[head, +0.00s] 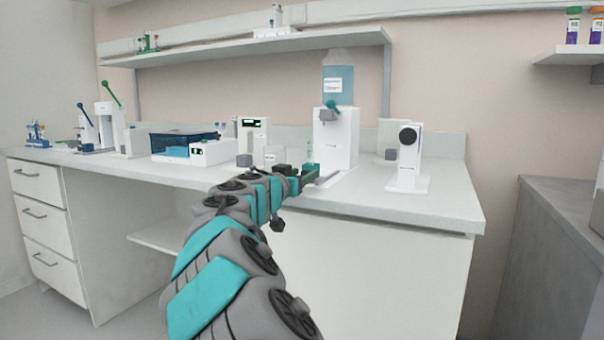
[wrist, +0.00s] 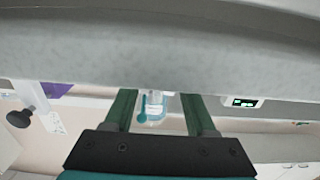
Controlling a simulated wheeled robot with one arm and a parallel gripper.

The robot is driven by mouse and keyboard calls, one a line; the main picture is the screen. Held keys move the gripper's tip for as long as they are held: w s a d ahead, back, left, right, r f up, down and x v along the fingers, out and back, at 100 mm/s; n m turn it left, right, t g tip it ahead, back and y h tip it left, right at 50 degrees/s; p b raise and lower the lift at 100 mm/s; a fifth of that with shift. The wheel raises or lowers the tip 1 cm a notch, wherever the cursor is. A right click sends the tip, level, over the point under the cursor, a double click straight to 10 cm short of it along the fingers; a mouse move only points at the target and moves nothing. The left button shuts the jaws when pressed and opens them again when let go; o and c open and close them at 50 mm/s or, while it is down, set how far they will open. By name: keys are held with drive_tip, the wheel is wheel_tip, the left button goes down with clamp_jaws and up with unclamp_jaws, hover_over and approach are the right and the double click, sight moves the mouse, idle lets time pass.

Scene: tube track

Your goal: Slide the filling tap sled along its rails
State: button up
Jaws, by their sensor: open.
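The filling station is a white tower (head: 336,140) near the right part of the bench, with a clear bottle of blue liquid (head: 338,80) on top. A teal tap lever (head: 333,104) and a small grey block are on its front. A grey strip (head: 328,178) shows at its foot; I cannot tell if it is a rail of the sled. My gripper (head: 298,171) is open at the bench's front, before the tower, and partly covers its foot. In the wrist view my gripper (wrist: 157,97) has its two green fingers apart, with a small bottle (wrist: 153,108) showing in the gap beyond.
The white bench (head: 420,205) has its front edge close under my gripper. Left of the tower stand a white display unit (head: 254,135) and a blue-windowed bath (head: 183,147). A white stand with a black round knob (head: 407,160) is on the right. A shelf (head: 250,45) runs above.

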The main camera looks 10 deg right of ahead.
drive_tip(key=shift+w, duration=0.1)
drive_tip(key=shift+c, duration=0.4)
clamp_jaws()
idle(1.0)
